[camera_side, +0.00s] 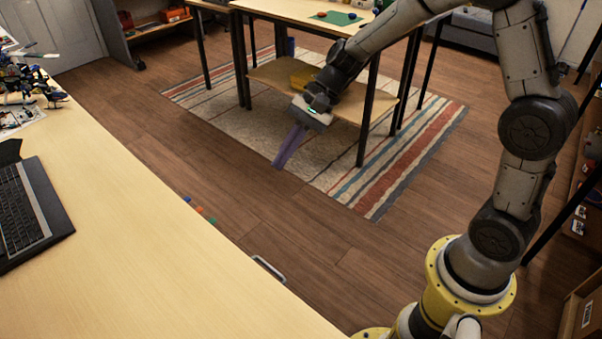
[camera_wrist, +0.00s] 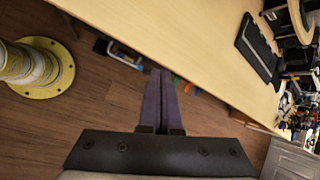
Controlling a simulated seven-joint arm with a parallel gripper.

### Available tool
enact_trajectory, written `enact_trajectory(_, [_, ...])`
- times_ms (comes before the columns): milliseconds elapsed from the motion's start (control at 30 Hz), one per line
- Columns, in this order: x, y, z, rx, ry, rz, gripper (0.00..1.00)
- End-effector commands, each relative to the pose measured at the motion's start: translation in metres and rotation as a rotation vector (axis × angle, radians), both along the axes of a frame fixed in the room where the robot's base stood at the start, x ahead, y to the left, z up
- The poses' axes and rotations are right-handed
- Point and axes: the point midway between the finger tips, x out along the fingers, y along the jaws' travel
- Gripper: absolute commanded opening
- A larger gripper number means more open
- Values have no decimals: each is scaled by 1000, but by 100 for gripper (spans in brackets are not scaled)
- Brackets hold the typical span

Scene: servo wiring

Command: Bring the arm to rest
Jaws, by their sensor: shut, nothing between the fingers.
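My gripper (camera_side: 277,165) hangs in the middle of the side view, over the floor and striped rug, with its long purple fingers pointing down and to the left. In the wrist view my gripper (camera_wrist: 160,72) shows its purple fingers side by side, shut and empty. The fingertips are apart from the desk and touch nothing that I can see.
A long wooden desk (camera_side: 130,230) with a keyboard (camera_side: 25,210) lies at the left. A second table (camera_side: 290,10) with a green mat (camera_side: 336,18) stands behind my arm. Open wooden floor (camera_side: 210,165) lies between them, partly covered by the rug (camera_side: 225,110).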

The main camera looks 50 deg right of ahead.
Motion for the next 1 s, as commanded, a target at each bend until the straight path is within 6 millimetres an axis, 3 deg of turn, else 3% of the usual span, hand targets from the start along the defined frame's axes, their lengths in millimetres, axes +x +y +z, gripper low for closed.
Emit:
enact_trajectory(33, [-13,2,23,-35,-62,46,0])
enact_trajectory(200, [-61,1,75,-175,-234,201,0])
enact_trajectory(400, [-127,-11,112,-376,-429,385,0])
enact_trajectory(533, [-169,-27,122,-533,-539,509,0])
enact_trajectory(700, [-214,-53,118,-742,-632,660,0])
enact_trajectory(833, [-234,-75,104,-874,-630,778,0])
enact_trajectory(1000, [-239,-89,94,-943,-598,885,0])
